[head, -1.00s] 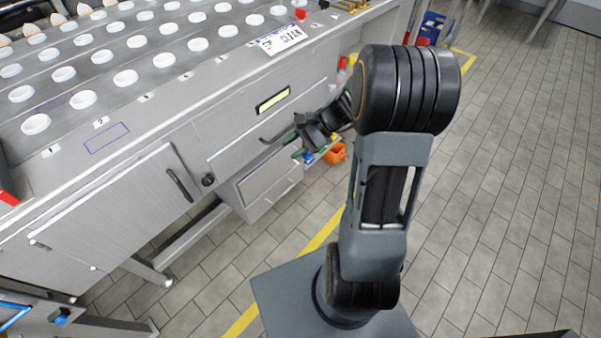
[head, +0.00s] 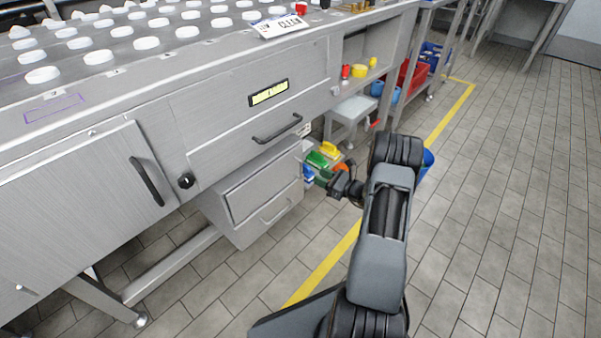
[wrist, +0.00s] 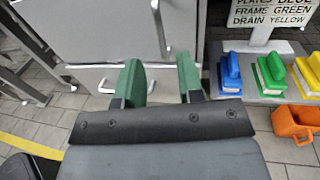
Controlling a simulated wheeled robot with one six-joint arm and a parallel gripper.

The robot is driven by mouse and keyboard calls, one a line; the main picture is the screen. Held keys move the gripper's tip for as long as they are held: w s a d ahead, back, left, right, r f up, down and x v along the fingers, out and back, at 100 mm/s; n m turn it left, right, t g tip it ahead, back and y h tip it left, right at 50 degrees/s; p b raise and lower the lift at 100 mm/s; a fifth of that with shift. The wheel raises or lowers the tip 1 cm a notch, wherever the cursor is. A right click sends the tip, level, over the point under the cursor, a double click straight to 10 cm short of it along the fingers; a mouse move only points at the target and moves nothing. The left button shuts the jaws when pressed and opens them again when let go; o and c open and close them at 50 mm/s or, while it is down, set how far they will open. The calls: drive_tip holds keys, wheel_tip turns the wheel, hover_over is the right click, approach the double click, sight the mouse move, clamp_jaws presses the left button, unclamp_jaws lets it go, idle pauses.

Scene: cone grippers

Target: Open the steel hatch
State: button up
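The steel hatch (head: 85,215) is a brushed grey door in the front of the bench at the left of the head view. It looks closed. Its black bar handle (head: 146,181) is near its right edge, with a dark round knob (head: 186,181) just right of it. My gripper (head: 322,177) is well to the right of the hatch, in the air in front of the coloured blocks, touching nothing. In the wrist view its two green fingers (wrist: 160,80) stand apart with nothing between them.
The tiled floor (head: 480,210) is open.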

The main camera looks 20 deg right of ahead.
sight(301, 178)
drive_tip(key=b+x, duration=0.2)
drive_tip(key=x, duration=0.6)
drive_tip(key=shift+w+a, duration=0.2)
drive_tip(key=shift+w, duration=0.05)
drive_tip(key=shift+c, duration=0.2)
clamp_jaws()
